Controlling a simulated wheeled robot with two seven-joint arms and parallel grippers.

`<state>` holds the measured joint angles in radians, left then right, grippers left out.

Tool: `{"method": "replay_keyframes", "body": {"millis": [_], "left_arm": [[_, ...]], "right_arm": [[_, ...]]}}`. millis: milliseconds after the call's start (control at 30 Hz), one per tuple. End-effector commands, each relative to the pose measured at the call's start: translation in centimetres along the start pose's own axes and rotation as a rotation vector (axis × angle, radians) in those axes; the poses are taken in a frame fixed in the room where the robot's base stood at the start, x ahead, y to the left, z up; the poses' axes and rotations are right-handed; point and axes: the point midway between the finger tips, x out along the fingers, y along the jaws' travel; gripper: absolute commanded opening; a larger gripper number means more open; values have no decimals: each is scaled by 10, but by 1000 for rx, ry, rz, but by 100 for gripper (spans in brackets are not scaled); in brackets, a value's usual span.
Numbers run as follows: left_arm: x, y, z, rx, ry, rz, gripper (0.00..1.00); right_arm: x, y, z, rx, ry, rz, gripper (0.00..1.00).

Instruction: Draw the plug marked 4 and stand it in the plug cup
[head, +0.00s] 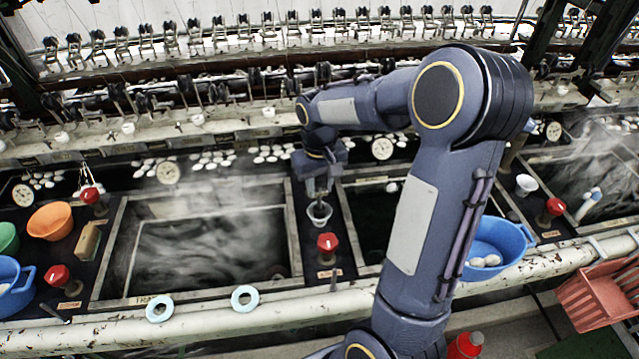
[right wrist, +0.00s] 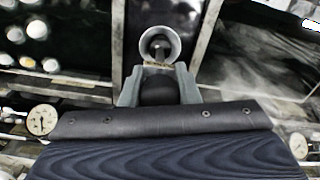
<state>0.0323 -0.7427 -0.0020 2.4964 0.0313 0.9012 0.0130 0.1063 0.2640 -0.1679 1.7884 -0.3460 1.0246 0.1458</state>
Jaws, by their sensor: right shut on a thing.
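My right gripper (head: 319,187) points down over a small white cup (head: 319,213) on the dark strip between two basins. In the right wrist view the gripper (right wrist: 157,74) is shut on a small dark thing, seemingly the plug (right wrist: 160,46), whose dark end shows within the rim of the cup (right wrist: 145,39). I cannot tell whether the plug touches the cup's bottom. Its mark cannot be read. My left gripper is not in view.
A steaming basin (head: 125,240) lies left of the cup, and a darker basin (head: 350,215) lies right, partly behind my arm. A red-topped valve (head: 327,243) stands just in front of the cup. Two pale rings (head: 245,298) lie on the front ledge. A blue basket (head: 505,245) sits right.

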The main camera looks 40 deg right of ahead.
Motion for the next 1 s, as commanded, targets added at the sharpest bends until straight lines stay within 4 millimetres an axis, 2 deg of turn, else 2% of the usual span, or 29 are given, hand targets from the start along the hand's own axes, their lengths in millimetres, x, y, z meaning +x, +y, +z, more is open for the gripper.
{"method": "replay_keyframes", "body": {"millis": [567,600,767,1000], "left_arm": [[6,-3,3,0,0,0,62],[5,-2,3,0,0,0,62],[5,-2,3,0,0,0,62],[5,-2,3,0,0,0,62]], "right_arm": [[9,0,0,0,0,0,12],[9,0,0,0,0,0,33],[8,0,0,0,0,0,54],[9,0,0,0,-1,0,54]]}}
